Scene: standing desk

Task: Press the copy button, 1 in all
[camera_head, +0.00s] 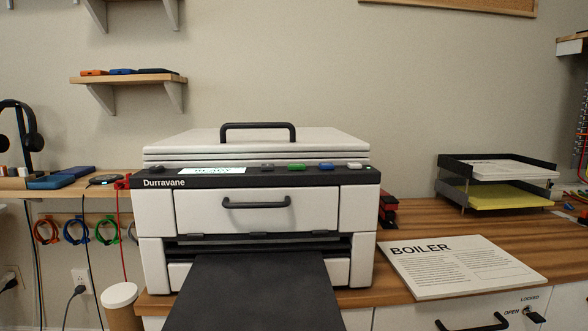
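A white and black copier (158,210) marked "Durravane" stands on the wooden desk. Its lid is closed, with a black handle (258,127) on top. On its dark front strip are a lit display (212,171), a dark grey button (267,167), a green button (296,167), a blue button (326,166) and a pale button (354,166). Labels are too small to read, so I cannot tell which is the copy button. A black tray (262,295) juts out from the copier's front. Neither of my grippers is in view.
A "BOILER" document (460,268) lies on the desk (415,215) right of the copier. A black paper rack (452,190) stands behind it. A red and black object (388,212) sits close to the copier's right side. The space before the buttons looks clear.

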